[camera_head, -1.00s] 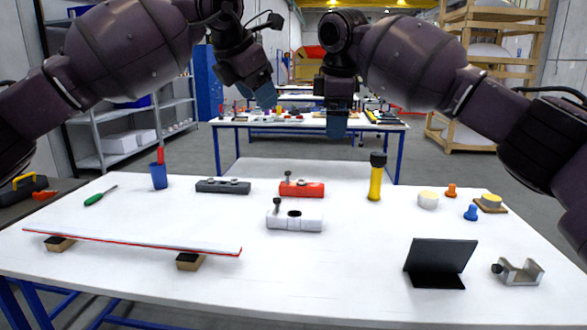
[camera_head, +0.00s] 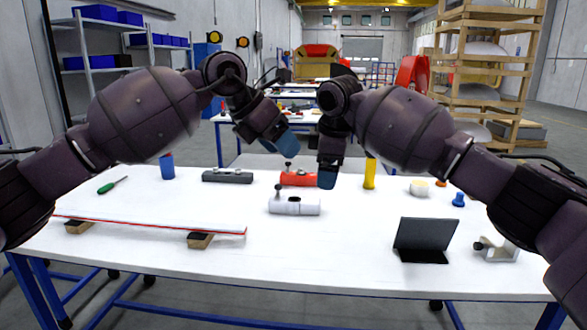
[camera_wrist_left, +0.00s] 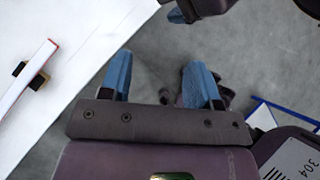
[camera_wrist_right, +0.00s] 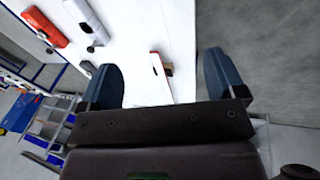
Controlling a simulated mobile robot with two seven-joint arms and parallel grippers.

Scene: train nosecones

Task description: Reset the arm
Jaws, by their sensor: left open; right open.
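My left gripper (camera_head: 284,142) hangs above the table's far side in the head view, with blue fingertips. In the left wrist view its two blue fingers (camera_wrist_left: 160,80) are spread with nothing between them. My right gripper (camera_head: 327,178) points down near the table's middle in the head view, in front of part of the red block's surroundings. In the right wrist view its fingers (camera_wrist_right: 165,80) are wide apart and empty. Both grippers appear above the table and hold nothing.
The front middle is clear.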

